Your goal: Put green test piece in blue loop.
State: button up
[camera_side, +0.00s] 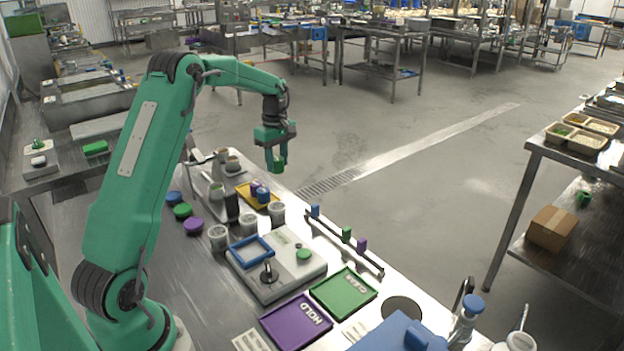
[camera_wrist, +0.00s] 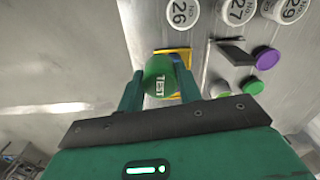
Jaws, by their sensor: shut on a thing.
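My gripper (camera_side: 276,152) is shut on the green test piece (camera_side: 279,166), high in the side view, above and beyond the far end of the bench. In the wrist view the green test piece (camera_wrist: 160,72), a round piece with white "TEST" lettering, sits between the two fingers of my gripper (camera_wrist: 160,90). The blue loop (camera_side: 236,255) is a square blue frame on the grey device (camera_side: 280,285) in the middle of the bench, well below and nearer the side camera than my gripper. The loop is not seen in the wrist view.
A yellow tray (camera_side: 243,189) with blue and purple pieces stands at the bench's far end. White cups (camera_side: 218,238) and coloured lids (camera_side: 194,226) stand around it. A rail (camera_side: 340,248) with small coloured blocks runs along the right. Green (camera_side: 343,293) and purple (camera_side: 296,322) trays lie nearer.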

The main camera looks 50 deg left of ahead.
jog(key=s+d+r+m, duration=0.2)
jog(key=d+m, duration=0.4)
jog(key=d, duration=0.3)
jog(key=s+d+r+m, duration=0.2)
jog(key=s+d+m, duration=0.1)
jog(key=d+m, duration=0.4)
jog(key=s+d+r+m, duration=0.2)
jog(key=d+m, duration=0.4)
jog(key=d, duration=0.5)
jog(key=shift+s+d+r+m, duration=0.15)
jog(key=shift+d+m, duration=0.05)
jog(key=shift+m, duration=0.1)
jog(key=shift+a, duration=0.1)
jog(key=n, duration=2.1)
send_over(200, 247)
jog(key=shift+f, duration=7.3)
jog(key=shift+f, duration=0.1)
